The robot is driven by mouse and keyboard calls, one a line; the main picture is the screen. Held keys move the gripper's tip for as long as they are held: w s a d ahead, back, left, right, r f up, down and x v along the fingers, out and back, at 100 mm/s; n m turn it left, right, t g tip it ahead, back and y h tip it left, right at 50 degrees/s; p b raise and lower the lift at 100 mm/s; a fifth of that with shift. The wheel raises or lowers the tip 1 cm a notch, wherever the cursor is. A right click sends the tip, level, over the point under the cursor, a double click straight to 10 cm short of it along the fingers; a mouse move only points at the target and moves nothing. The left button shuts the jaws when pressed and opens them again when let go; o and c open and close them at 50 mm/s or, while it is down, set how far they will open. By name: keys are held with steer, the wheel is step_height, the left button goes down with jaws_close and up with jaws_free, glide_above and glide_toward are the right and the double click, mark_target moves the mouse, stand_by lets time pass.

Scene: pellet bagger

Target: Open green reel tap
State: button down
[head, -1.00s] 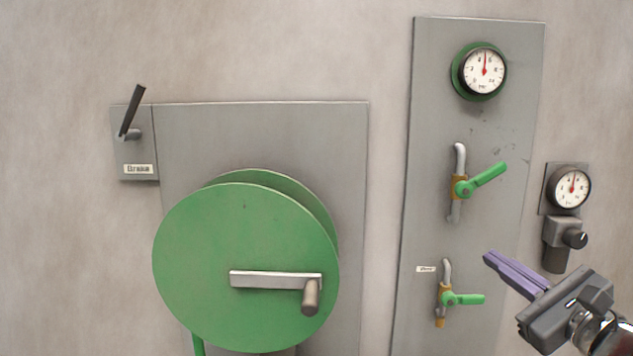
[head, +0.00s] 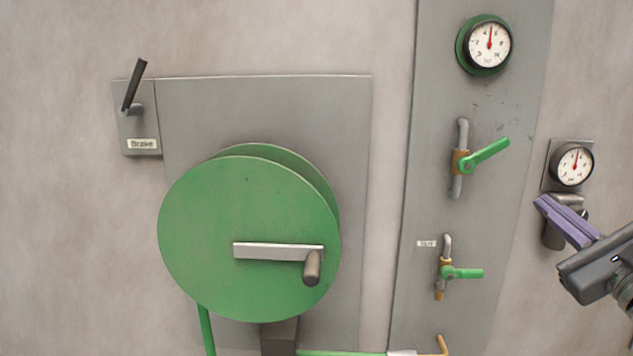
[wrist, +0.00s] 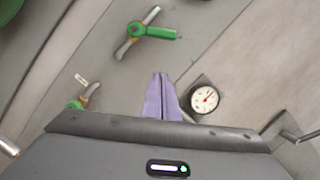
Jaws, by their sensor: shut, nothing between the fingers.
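Two taps with green lever handles sit on the tall grey panel (head: 425,150). The upper tap (head: 485,155) has its lever slanting up to the right; it also shows in the wrist view (wrist: 152,31). The lower tap (head: 463,273) has its lever pointing level to the right, beside a small label; part of it shows in the wrist view (wrist: 78,102). The green reel (head: 245,215) with a crank handle stands left of the panel. My gripper (head: 540,204), with purple fingers, is shut and empty, right of both taps and touching neither. Its fingertips also show in the wrist view (wrist: 160,76).
A small gauge (head: 572,165) with a grey regulator below it is close to my fingers, which partly cover the regulator. A green-rimmed gauge (head: 484,45) tops the panel. A brake lever (head: 134,87) is at far left. Wall between reel and panel is clear.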

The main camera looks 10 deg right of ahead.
mark_target(484, 154)
steer(key=w+a+r, duration=0.1)
steer(key=w+r, duration=0.4)
steer(key=w, duration=0.4)
stand_by(0.4)
steer(key=shift+w+a, duration=0.1)
steer(key=shift+a, duration=0.05)
steer(key=shift+r, duration=0.1)
